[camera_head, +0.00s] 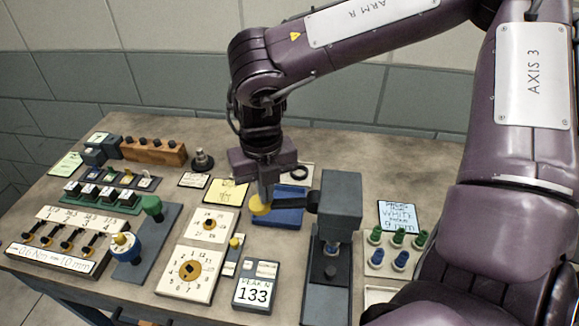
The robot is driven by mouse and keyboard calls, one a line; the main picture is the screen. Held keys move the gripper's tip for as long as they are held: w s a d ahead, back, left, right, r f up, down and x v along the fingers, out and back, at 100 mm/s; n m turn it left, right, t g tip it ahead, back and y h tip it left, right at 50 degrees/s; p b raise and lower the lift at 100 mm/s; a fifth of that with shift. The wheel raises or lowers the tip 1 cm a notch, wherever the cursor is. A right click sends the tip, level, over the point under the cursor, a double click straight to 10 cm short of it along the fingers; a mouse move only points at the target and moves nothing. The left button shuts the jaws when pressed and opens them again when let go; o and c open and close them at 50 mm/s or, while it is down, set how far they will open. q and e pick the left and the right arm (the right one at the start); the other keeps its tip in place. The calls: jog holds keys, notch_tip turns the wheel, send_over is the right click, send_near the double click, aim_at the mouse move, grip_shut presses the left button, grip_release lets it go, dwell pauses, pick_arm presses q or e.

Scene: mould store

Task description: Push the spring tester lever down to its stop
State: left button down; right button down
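The spring tester (341,199) is a dark grey stand with a tall block head and a plunger over its base. Its black lever (297,206) sticks out to the left and ends in a yellow knob (260,206). The lever dips slightly toward the knob. My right gripper (267,198) points down at the knob, its fingers together with nothing visible between them. The fingertips overlap the knob; whether they touch it is hard to tell. A display (254,293) in front reads PEAK N 133. My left gripper is not in view.
A blue tray (289,217) lies under the lever. Dial boards (169,289) stand front left, with a green-and-blue knobbed fixture (165,222) beyond. A peg board (375,268) with green and blue pegs is right of the tester. The back right table is clear.

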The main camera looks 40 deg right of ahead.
jog(key=shift+s+f, duration=0.3)
jog(key=shift+f, duration=0.05)
jog(key=shift+r, duration=0.1)
jog(key=shift+w+r+p, duration=0.25)
jog(key=shift+r+p, duration=0.5)
jog(key=shift+r, duration=0.2)
notch_tip(320, 180, up, 2)
jog(key=shift+s+r+p, duration=0.1)
jog(key=shift+r+p, duration=0.05)
jog(key=shift+p, duration=0.5)
notch_tip(320, 180, up, 8)
jog(key=p, duration=0.4)
jog(key=shift+f+p, duration=0.2)
jog(key=shift+p, duration=0.2)
